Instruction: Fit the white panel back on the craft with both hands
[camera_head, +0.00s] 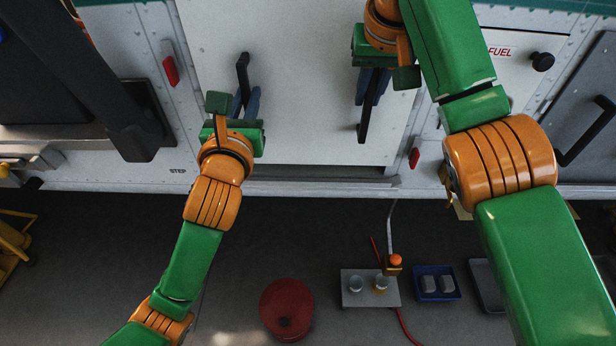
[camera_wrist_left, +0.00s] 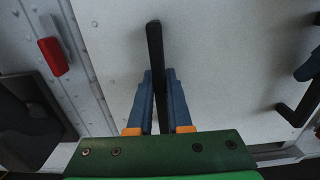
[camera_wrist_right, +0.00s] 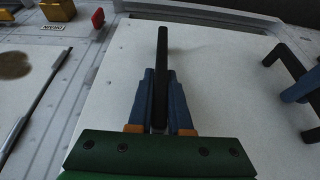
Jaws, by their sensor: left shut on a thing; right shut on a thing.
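The white panel (camera_head: 300,90) is a large flat sheet at the side of the craft (camera_head: 130,50), with two black bar handles. My left gripper (camera_head: 246,100) is shut on the left black handle (camera_head: 242,70); in the left wrist view the handle (camera_wrist_left: 154,60) stands between the blue fingers. My right gripper (camera_head: 374,85) is shut on the right black handle (camera_head: 366,122); in the right wrist view that handle (camera_wrist_right: 161,70) is between the fingers. A dark gap shows under the panel's lower edge. How far the panel sits from its frame elsewhere I cannot tell.
Red latches sit on the frame left (camera_head: 171,71) and right (camera_head: 414,158) of the panel. A fuel hatch with a black knob (camera_head: 542,61) is at the right. On the floor are a red bucket (camera_head: 286,309), a grey tray (camera_head: 370,297) with cups and a blue bin (camera_head: 436,270).

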